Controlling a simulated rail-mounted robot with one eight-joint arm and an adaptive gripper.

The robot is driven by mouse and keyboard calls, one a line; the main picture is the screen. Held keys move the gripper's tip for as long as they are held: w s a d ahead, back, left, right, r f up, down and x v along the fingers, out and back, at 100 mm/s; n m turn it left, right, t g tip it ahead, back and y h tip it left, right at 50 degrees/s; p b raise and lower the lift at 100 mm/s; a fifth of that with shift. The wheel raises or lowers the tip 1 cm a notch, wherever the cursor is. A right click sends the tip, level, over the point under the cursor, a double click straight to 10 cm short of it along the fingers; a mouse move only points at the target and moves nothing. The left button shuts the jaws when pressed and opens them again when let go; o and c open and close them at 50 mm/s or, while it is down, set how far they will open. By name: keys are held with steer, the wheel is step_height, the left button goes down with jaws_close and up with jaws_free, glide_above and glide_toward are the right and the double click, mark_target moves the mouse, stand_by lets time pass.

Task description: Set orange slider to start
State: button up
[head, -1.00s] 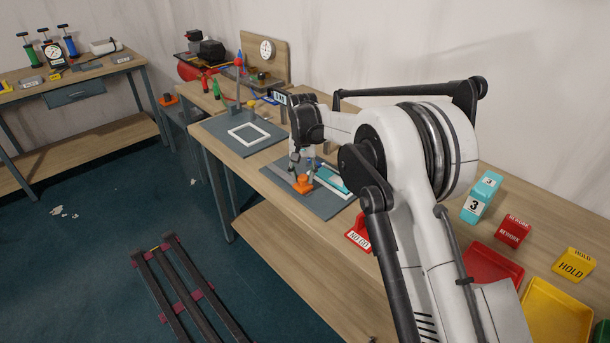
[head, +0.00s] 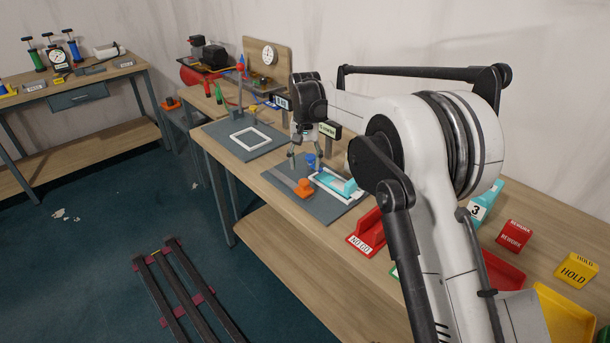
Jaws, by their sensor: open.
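The orange slider (head: 304,188) sits on a grey plate (head: 313,212) on the workbench, at the near right end of a pale brownish track strip (head: 283,176). My gripper (head: 301,160) is open and empty, above the plate and behind the slider, apart from it. A blue knob (head: 310,160) stands just behind. Start markings on the track are too small to read.
Another grey plate with a white square frame (head: 250,138) lies to the left. The front bench edge is clear.

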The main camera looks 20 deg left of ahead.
mark_target(305, 182)
steer(key=shift+r, duration=2.4)
steer(key=shift+d, duration=0.1)
steer(key=s+d+r+m+t, duration=0.1)
steer(key=d+r, duration=0.4)
steer(key=d, duration=0.3)
steer(key=s+d+r, duration=0.1)
steer(key=d+r, duration=0.5)
steer(key=d, duration=0.1)
steer(key=s+d+r+m+t+y, duration=0.15)
steer(key=s+d, duration=0.25)
steer(key=d, duration=0.4)
steer(key=s+d+r+n+t+h, duration=0.1)
steer(key=s+d+r, duration=0.25)
steer(key=d, duration=0.35)
steer(key=s+d+f+m+t, duration=0.1)
steer(key=s+d+m+t, duration=0.1)
steer(key=s+d, duration=1.05)
steer(key=s+d+f+t, duration=0.1)
steer(key=s+d+f, duration=0.2)
steer(key=s, duration=0.3)
steer(key=s+d+f+b, duration=0.1)
steer(key=s+d+f, duration=0.3)
steer(key=s, duration=0.3)
steer(key=shift+s+d+f+t, duration=0.25)
steer(key=shift+d+f+t, duration=0.1)
steer(key=shift+f, duration=0.4)
steer(key=shift+o, duration=0.4)
steer(key=shift+m, duration=0.25)
